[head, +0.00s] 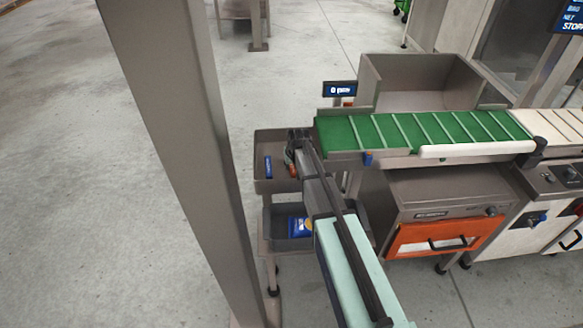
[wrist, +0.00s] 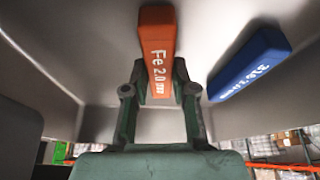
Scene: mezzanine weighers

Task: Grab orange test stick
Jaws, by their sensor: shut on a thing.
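The orange test stick (wrist: 157,45), marked "Fe 2.0", stands out between the two fingers of my gripper (wrist: 160,85) in the wrist view. The fingers are shut on its lower part. In the head view my gripper (head: 292,155) is at the upper tray of a grey cart, and a small orange bit of the stick (head: 293,171) shows beside it. A blue test stick (wrist: 250,64) lies in the same tray, to the right of the orange one in the wrist view and apart from it. It also shows in the head view (head: 268,167).
The grey upper tray (head: 262,184) has raised walls close around my gripper. A green belt conveyor (head: 390,130) stands close on the right. A thick grey post (head: 190,130) rises on the left.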

